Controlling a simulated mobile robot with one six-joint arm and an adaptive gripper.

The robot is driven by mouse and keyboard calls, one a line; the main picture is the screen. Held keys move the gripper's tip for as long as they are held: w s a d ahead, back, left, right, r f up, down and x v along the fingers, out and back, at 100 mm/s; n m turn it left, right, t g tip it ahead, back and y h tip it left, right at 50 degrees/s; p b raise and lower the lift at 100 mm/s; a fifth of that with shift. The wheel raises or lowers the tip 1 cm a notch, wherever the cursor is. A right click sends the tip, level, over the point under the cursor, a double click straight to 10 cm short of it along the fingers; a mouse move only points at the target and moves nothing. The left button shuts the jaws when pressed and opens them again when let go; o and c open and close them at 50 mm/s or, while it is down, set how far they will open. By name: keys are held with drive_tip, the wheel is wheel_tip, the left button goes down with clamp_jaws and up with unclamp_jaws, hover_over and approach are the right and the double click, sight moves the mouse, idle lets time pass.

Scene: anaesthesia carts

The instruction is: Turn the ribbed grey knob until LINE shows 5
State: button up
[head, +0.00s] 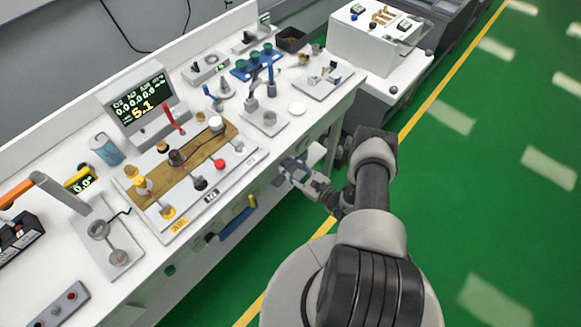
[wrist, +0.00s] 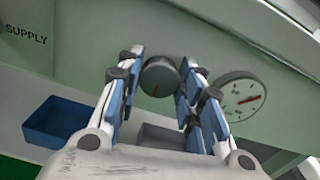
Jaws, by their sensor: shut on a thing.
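The round dark grey knob (wrist: 160,77) is on the cart's front panel in the wrist view, with a short red mark on its face. My gripper (wrist: 160,80) has one blue-padded finger on each side of it and is shut on the knob. In the head view my gripper (head: 291,168) is at the cart's front face, where the knob is hidden. I cannot make out the word LINE.
A round white gauge (wrist: 239,97) with a red needle is close right of the knob. A blue bin (wrist: 62,122) is at lower left. The green floor (head: 470,190) at right is clear.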

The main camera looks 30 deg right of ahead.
drive_tip(key=shift+c, duration=1)
drive_tip(key=shift+n, duration=0.6)
drive_tip(key=o, duration=1.1)
drive_tip(key=shift+c, duration=0.2)
drive_tip(key=v, duration=1.2)
